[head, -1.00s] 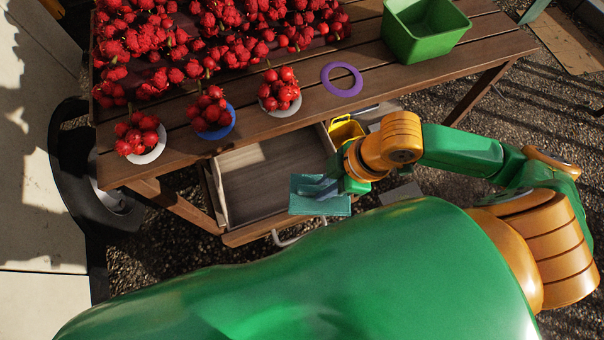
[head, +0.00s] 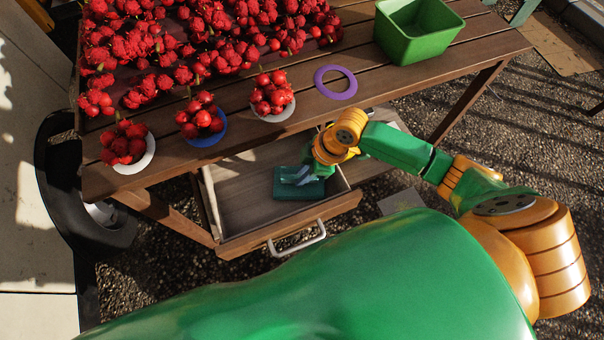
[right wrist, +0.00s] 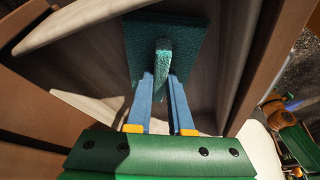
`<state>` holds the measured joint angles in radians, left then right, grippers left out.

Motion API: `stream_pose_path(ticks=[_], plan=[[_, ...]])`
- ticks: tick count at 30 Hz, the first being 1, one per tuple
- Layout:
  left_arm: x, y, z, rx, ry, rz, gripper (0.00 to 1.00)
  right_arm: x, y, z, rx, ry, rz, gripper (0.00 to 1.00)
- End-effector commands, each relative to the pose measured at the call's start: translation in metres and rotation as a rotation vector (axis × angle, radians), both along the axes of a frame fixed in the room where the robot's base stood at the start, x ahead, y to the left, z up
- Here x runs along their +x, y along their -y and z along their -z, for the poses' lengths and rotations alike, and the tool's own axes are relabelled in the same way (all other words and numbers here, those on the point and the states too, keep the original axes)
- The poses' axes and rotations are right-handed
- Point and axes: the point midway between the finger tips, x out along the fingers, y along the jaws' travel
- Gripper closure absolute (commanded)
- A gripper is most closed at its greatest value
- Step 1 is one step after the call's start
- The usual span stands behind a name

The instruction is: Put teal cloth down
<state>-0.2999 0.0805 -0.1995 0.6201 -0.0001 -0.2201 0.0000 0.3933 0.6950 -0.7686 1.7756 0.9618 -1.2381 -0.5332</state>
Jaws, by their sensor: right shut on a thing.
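The teal cloth (head: 303,189) is in the right part of the open wooden drawer (head: 245,205) under the table. In the right wrist view the cloth (right wrist: 190,50) is a flat teal piece with a raised ridge between my fingers. My right gripper (head: 300,177) is shut on that ridge, inside the drawer. The right gripper (right wrist: 163,80) also shows in the right wrist view, with its blue fingers on either side of the ridge. I cannot tell whether the cloth rests fully on the drawer floor. My left gripper is not in view.
The drawer has a white handle (head: 297,238) at its front. On the table above are many red fruits (head: 200,40), small bowls of fruit, a purple ring (head: 335,82) and a green bin (head: 419,30). A black curved object (head: 50,190) stands at the left.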

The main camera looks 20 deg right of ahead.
Motion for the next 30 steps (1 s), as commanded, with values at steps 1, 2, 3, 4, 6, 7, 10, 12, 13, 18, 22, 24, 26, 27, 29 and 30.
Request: stream_pose_path(ticks=[1, 2, 3, 4, 6, 7, 10, 12, 13, 18, 22, 24, 26, 27, 29, 30], plan=[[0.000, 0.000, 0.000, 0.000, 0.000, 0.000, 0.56, 0.001, 0.000, 0.006, 0.000, -0.002, 0.001, 1.00], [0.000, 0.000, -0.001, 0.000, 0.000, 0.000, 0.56, 0.003, 0.000, 0.008, 0.000, 0.000, 0.001, 1.00], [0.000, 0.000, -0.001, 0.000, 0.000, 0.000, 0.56, 0.004, 0.000, 0.009, 0.000, 0.001, -0.001, 1.00], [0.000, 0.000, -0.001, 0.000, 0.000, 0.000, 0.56, 0.004, 0.000, 0.010, -0.001, 0.002, -0.001, 1.00], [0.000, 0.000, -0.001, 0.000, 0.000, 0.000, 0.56, 0.004, 0.000, 0.009, -0.001, 0.002, -0.001, 1.00], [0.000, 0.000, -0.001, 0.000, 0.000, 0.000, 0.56, 0.004, 0.000, 0.009, -0.001, 0.002, -0.001, 1.00], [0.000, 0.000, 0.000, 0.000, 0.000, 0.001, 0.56, 0.004, 0.000, 0.010, -0.001, 0.002, -0.001, 1.00], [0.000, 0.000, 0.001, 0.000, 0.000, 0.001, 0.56, 0.004, 0.000, 0.011, -0.002, 0.002, -0.001, 0.76], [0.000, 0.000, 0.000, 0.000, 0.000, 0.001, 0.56, 0.004, 0.000, 0.011, -0.002, 0.002, -0.001, 0.68], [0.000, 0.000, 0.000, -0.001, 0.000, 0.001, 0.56, 0.004, 0.000, 0.011, -0.002, 0.002, -0.001, 0.51], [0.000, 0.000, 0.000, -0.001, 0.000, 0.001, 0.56, 0.004, 0.000, 0.011, -0.002, 0.002, 0.000, 0.51], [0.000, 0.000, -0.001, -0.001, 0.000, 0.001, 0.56, 0.004, 0.000, 0.009, -0.001, 0.002, 0.000, 0.51], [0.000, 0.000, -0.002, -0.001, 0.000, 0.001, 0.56, 0.004, 0.002, 0.004, -0.001, 0.003, 0.000, 0.51], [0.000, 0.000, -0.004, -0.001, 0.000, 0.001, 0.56, 0.004, 0.004, -0.001, -0.002, 0.003, 0.002, 0.51], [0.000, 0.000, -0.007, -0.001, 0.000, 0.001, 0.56, 0.002, 0.009, -0.012, -0.002, 0.005, 0.000, 0.51], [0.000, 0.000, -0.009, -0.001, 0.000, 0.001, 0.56, 0.000, 0.012, -0.022, -0.004, 0.005, -0.002, 0.51]])
